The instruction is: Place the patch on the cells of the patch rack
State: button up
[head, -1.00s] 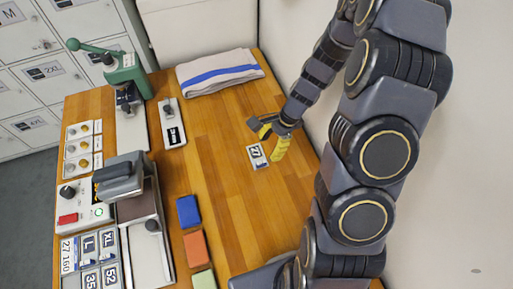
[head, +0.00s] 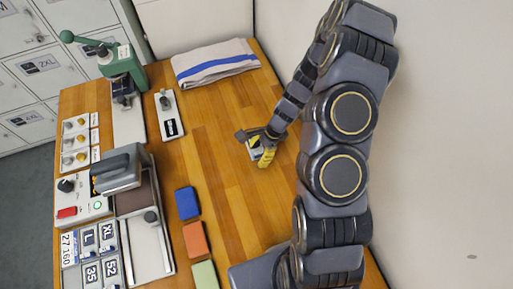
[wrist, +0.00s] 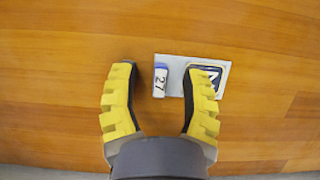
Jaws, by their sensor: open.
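A small white patch marked 27 with a blue edge (wrist: 160,82) lies between my gripper's (wrist: 158,72) open yellow fingers in the wrist view, touching neither. Beside it is a dark blue square with a white mark (wrist: 207,72), partly hidden by the right finger. Both are on a pale plate (wrist: 176,60) on the wood. In the head view my gripper (head: 255,148) is low over this plate and hides most of it. What seems to be the patch rack (head: 91,262), at lower left, has cells showing L, XL, 35 and 52.
A heat press (head: 120,175) stands behind the rack. Blue (head: 187,203), orange (head: 195,239) and green (head: 204,275) blocks line its right side. A green hand press (head: 122,65) and folded towel (head: 215,62) are at the back. The wooden table's middle (head: 222,150) is clear.

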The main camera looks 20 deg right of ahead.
aim_at(259, 152)
grip_shut()
notch_tip(259, 152, up, 10)
jog(key=shift+w, duration=0.1)
jog(key=w+a+r+n+g+h, duration=0.2)
jog(key=w+r+n, duration=0.2)
jog(key=r+n, duration=0.5)
jog(key=w+a+r+n+g+h, duration=0.1)
jog(key=w+r+n+g+h, duration=0.1)
jog(key=w+r+n, duration=0.3)
notch_tip(259, 152, up, 5)
jog(key=n, duration=0.4)
jog(key=shift+a+f+g, duration=0.2)
jog(key=shift+a+g, duration=0.1)
jog(key=shift+a, duration=0.1)
